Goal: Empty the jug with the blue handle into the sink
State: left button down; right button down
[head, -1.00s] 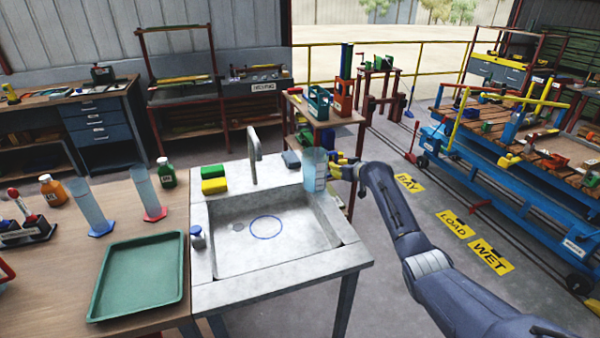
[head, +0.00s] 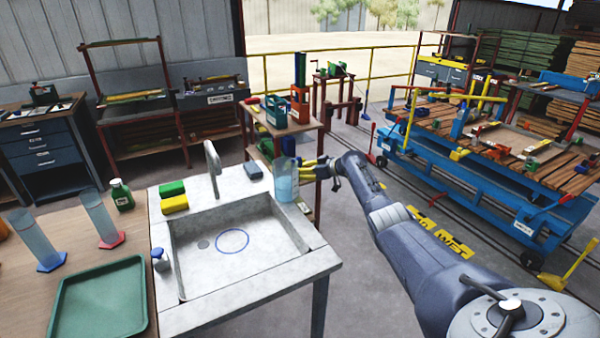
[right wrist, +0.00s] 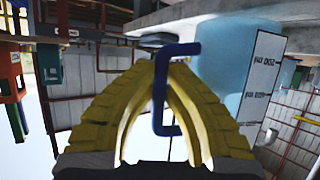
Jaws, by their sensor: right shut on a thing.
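The clear jug (head: 285,182) with pale blue contents is upright at the back right corner of the sink (head: 250,294). I cannot tell whether its base touches the rim. Its blue handle (right wrist: 159,95) shows in the right wrist view between the yellow fingers. My right gripper (head: 316,171) reaches in from the right and is shut on this handle; the jug wall (right wrist: 222,80) is just beside the fingers. My left gripper is not in view.
A tap (head: 212,165) rises behind the basin. Green and yellow sponges (head: 173,196), a grey-blue block (head: 253,170) and a blue-capped bottle (head: 160,259) sit on the rim. A green tray (head: 100,302) and two cylinders are left. A tool stand (head: 290,133) is behind the jug.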

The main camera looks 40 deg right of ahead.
jog(key=shift+a+r, duration=0.1)
jog(key=shift+r, duration=0.15)
dwell(0.4)
jog(key=shift+a+r, duration=0.25)
jog(key=shift+a, duration=0.05)
jog(key=a+r+n+h, duration=0.1)
jog(key=a+r, duration=0.1)
jog(key=s+a+r+n+h, duration=0.1)
jog(key=a+n, duration=0.1)
jog(key=a, duration=0.1)
jog(key=s+a+r+n+h, duration=0.1)
jog(key=a+r, duration=0.1)
jog(key=shift+s+a+r+t, duration=0.15)
jog(key=shift+a+r+t, duration=0.15)
jog(key=shift+a+t, duration=0.1)
jog(key=shift+s+a+r+n+t+h, duration=0.1)
jog(key=shift+a+r+n+t+h, duration=0.25)
jog(key=shift+r+n+h, duration=0.55)
jog(key=shift+s+a+n+t+h, duration=0.2)
jog(key=shift+a+n+t+h, duration=0.15)
jog(key=shift+a+n+h, duration=0.55)
dwell(0.9)
jog(key=shift+d+y, duration=0.1)
jog(key=shift+y, duration=0.2)
jog(key=shift+s+a+n+h, duration=0.2)
jog(key=shift+a+n+h, duration=0.2)
jog(key=shift+a+n, duration=0.25)
